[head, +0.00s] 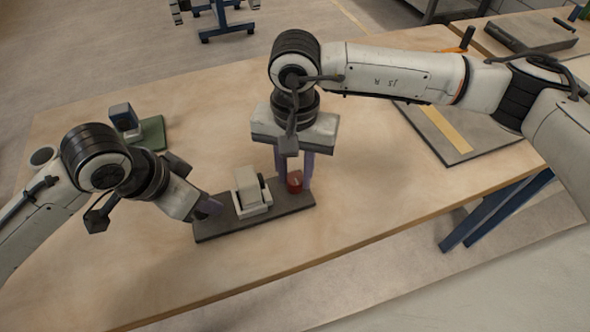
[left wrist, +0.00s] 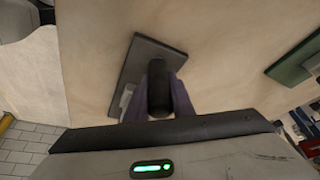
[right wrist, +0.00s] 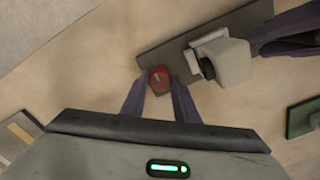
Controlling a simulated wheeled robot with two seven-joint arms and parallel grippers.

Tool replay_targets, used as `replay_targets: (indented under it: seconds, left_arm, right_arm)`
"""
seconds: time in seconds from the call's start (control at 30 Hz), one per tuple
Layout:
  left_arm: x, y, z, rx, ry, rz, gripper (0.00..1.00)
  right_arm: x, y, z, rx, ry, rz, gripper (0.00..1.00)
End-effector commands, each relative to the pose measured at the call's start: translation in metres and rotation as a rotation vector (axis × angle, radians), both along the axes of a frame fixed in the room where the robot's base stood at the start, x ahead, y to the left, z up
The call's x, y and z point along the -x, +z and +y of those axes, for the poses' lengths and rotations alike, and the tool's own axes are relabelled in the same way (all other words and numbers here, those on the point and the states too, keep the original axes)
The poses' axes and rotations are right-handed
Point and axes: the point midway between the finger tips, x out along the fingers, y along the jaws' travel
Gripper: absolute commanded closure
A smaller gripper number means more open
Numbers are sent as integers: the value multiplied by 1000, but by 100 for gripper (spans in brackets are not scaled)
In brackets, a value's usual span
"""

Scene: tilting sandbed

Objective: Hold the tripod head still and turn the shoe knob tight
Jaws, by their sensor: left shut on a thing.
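The tripod head (head: 247,190) is a pale grey block on a long dark grey plate (head: 236,227) lying on the table. A red knob (head: 295,181) stands near the plate's right end; it also shows in the right wrist view (right wrist: 160,77). My left gripper (head: 212,206) is at the plate's left end. In the left wrist view it is shut on a black handle (left wrist: 158,88), which hides much of the head. My right gripper (head: 293,184) points down with its fingers on either side of the knob, open, with a slight gap showing.
A green plate with a small dark and grey device (head: 123,118) stands at the back left. A dark board with a yellow strip (head: 455,140) lies to the right. The wooden table is clear in front of the plate, up to its front edge.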

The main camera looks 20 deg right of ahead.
Motion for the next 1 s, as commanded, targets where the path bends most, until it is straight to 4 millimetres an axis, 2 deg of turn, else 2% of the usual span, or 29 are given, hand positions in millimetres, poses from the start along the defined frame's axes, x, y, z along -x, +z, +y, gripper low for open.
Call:
replay_targets:
  seconds: [0.27,0.47,1.0]
  left_arm:
    - [0,1,0,1,0,-2,100]
    - [0,1,0,1,0,-2,100]
    - [0,1,0,0,0,-1,100]
  right_arm:
    - [0,0,0,0,-26,0,95]
    - [0,1,0,0,-119,0,95]
    - [0,1,0,0,-602,0,95]
